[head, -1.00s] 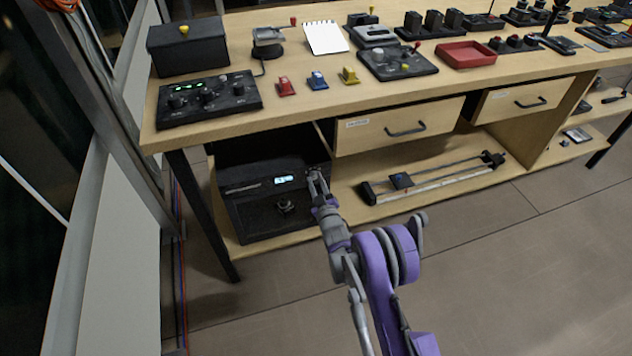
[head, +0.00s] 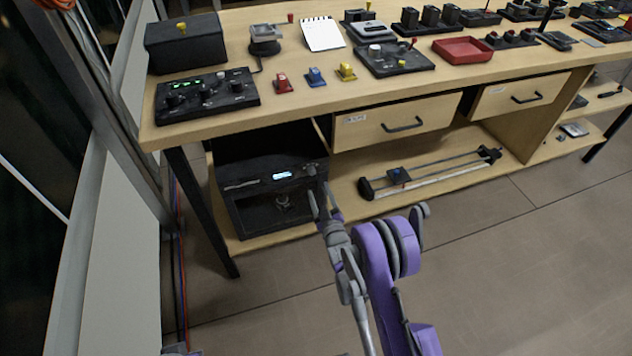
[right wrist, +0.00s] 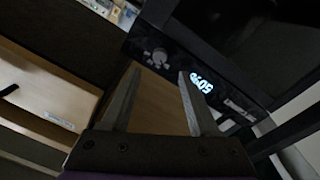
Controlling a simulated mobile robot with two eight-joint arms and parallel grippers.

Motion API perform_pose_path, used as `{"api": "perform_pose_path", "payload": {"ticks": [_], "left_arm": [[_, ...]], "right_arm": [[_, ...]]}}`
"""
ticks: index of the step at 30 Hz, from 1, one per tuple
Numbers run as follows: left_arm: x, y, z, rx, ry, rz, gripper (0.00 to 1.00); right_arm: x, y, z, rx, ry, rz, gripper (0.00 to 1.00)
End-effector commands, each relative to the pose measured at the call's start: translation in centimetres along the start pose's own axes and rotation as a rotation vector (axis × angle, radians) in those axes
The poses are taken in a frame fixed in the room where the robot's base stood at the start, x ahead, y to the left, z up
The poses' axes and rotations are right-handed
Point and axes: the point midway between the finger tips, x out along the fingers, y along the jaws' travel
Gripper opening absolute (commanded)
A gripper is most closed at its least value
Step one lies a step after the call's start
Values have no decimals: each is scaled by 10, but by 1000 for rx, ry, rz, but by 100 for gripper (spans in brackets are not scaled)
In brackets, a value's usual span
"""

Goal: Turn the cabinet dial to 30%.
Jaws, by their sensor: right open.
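The black cabinet (head: 235,208) stands on the lower shelf, with a lit display (head: 283,175) and a front window. Its small grey dial (head: 310,170) is at the upper right of the front. In the right wrist view the dial (right wrist: 158,57) lies beyond and between my open fingertips, with a gap. The display (right wrist: 201,83) there is upside down and seems to read 50%. My right gripper (head: 321,197) is open and empty, just below and in front of the dial; it also shows in the right wrist view (right wrist: 158,82).
The wooden bench (head: 290,98) above holds several control boxes and a red tray (head: 463,50). A closed drawer (head: 398,122) is right of the cabinet. A slider rail (head: 430,175) lies on the shelf. The floor in front is clear.

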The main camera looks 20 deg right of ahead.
Motion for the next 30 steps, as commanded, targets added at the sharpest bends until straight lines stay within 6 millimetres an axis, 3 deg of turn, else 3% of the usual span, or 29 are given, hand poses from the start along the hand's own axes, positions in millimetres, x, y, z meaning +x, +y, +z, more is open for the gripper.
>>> {"api": "perform_pose_path", "payload": {"ticks": [3,9,25,30], "left_arm": [[-2,0,0,0,1,0,0],[-3,0,-1,0,1,0,0],[-3,0,-1,0,1,0,0],[-3,0,-1,0,1,0,0]], "right_arm": [[-20,0,0,-1,0,0,61],[-35,0,0,-1,0,0,61],[-36,0,0,-1,-1,0,61],[-32,7,-13,19,-47,-18,61]]}}
